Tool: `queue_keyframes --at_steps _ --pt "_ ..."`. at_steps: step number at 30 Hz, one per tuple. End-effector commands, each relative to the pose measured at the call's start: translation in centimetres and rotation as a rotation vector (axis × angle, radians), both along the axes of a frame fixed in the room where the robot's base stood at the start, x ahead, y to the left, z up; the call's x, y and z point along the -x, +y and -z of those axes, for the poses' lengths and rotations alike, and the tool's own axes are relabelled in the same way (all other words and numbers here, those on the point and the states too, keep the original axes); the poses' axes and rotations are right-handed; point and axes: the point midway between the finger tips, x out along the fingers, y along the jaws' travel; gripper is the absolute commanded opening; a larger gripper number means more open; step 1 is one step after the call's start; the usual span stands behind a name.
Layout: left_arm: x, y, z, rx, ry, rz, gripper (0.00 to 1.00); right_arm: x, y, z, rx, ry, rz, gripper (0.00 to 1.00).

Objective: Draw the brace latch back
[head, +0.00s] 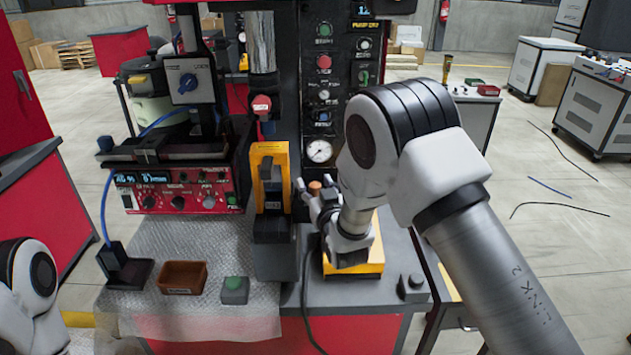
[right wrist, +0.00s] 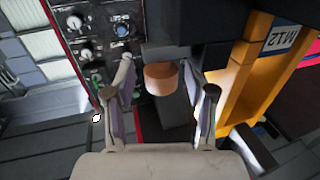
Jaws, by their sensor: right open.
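A copper-coloured round knob (head: 315,187), which looks like the latch's handle, stands beside the yellow frame (head: 283,160) of the press. In the right wrist view the knob (right wrist: 160,77) sits between the two fingers, with a gap visible on each side. My right gripper (head: 318,196) is open around the knob; no clear contact shows. The fingers of my right gripper (right wrist: 165,92) point toward the dark block behind the knob. The rest of the latch is mostly hidden by the gripper and its shadow. My left gripper is out of view; only part of my left arm shows at lower left.
A control column with a gauge (head: 319,151) rises behind the gripper. A red control box (head: 180,190), a brown tray (head: 183,277) and a green button box (head: 235,290) stand to the left. A yellow base (head: 373,262) lies under my right wrist.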

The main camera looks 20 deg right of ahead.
Motion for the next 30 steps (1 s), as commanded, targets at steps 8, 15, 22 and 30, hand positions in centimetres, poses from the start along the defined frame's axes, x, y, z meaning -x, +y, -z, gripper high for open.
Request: queue_keyframes --at_steps 8,15,22,30 --pt "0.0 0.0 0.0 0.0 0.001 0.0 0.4 0.0 0.0 0.1 0.0 0.001 0.0 0.23" --pt "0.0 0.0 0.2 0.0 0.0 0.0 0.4 0.0 -0.1 0.2 0.0 0.002 0.001 0.0" --pt "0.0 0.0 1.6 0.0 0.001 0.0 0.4 0.7 -2.5 0.3 -0.001 0.001 0.003 0.0" --pt "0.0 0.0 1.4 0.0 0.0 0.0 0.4 0.7 -2.6 0.1 0.0 0.003 0.003 0.35"
